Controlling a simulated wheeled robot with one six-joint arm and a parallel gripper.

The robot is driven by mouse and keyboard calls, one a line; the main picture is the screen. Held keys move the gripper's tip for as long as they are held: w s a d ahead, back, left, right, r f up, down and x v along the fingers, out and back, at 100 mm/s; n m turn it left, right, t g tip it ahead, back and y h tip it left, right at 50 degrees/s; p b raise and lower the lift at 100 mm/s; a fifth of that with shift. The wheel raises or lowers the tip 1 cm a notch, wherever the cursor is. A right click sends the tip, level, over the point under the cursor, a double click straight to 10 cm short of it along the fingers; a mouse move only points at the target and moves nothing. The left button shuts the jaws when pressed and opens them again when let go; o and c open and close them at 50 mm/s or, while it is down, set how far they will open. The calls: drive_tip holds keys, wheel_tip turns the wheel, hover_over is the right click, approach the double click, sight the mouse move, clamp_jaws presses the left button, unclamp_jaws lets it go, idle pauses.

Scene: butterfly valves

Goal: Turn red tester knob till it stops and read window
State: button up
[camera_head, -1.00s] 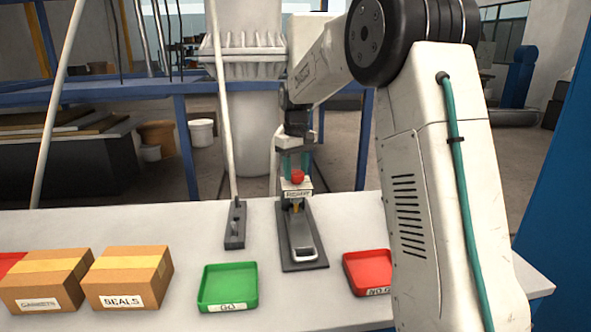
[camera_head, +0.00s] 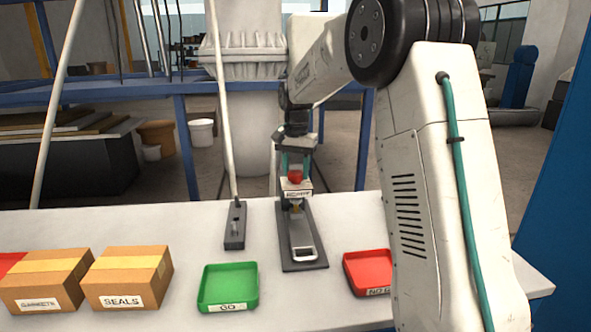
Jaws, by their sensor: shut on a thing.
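The tester (camera_head: 303,240) stands on a dark base plate on the table, with a small white labelled block on its upper part. The label's lettering is too small to read surely, and I cannot make out a reading in a window. The red knob (camera_head: 295,177) sits at the top of the tester, above the label. My gripper (camera_head: 295,170) points down over the tester, its fingers around the red knob and shut on it. The gripper's body is turned at an angle to the tester.
A green GO tray (camera_head: 228,306) lies front left of the tester, and a red tray (camera_head: 368,270) front right, partly behind my arm. A dark block (camera_head: 235,228) stands left of the tester. Cardboard boxes, one marked SEALS (camera_head: 128,280), stand at the left.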

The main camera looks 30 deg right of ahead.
sight(296, 172)
drive_tip(key=m, duration=0.4)
drive_tip(key=shift+w+r+m, duration=0.1)
drive_tip(key=shift+r+m, duration=0.05)
drive_tip(key=shift+m, duration=2.15)
drive_tip(key=o, duration=0.9)
drive_tip(key=shift+c, duration=0.2)
drive_tip(key=shift+o, duration=0.5)
wheel_tip(296, 172, up, 8)
drive_tip(key=shift+f, duration=0.15)
